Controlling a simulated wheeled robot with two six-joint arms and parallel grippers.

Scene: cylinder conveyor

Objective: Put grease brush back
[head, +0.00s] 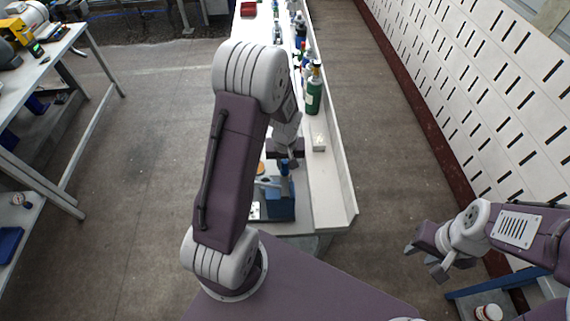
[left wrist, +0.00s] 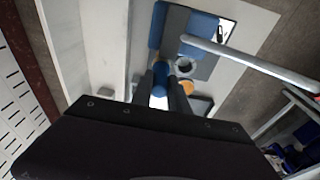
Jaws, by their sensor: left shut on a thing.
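My left gripper (head: 285,163) is at the near end of the long bench, above a blue holder box (head: 283,209). It is shut on the blue-handled grease brush (head: 284,170). In the left wrist view the brush's blue handle (left wrist: 160,78) shows between the two dark fingers, and the blue and grey box (left wrist: 203,25) lies just beyond them. I cannot tell whether the brush touches the box; its lower end is hidden. My right gripper (head: 426,262) is open and empty over the floor at the right, away from the bench.
An orange round thing (left wrist: 187,88) lies close by.

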